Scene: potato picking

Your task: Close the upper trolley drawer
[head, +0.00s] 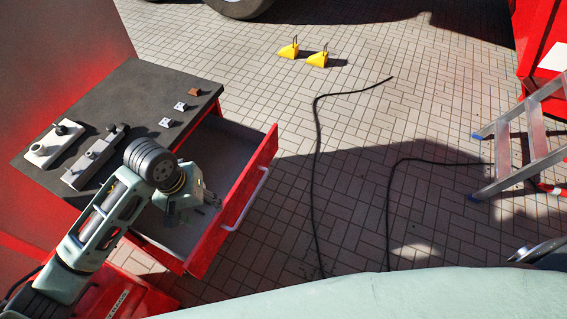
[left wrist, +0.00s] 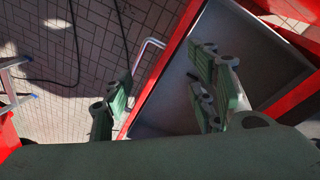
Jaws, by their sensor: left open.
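The upper trolley drawer (head: 228,142) stands pulled out from the red trolley, its grey inside mostly empty. Its red front (head: 240,200) carries a pale bar handle (head: 246,200) on the outer side. In the left wrist view the drawer front (left wrist: 162,75) runs diagonally, with the handle (left wrist: 146,52) beside it. My left gripper (head: 192,198) is open and empty above the drawer. In the left wrist view its fingers (left wrist: 162,82) appear on either side of the drawer front; I cannot tell whether they touch it. My right gripper is not in view.
The dark trolley top (head: 130,88) holds metal blocks (head: 92,157) and several small parts. Black cables (head: 317,160), yellow wedges (head: 317,59) and a ladder (head: 503,155) are on the paving to the right. The paving just outside the drawer is clear.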

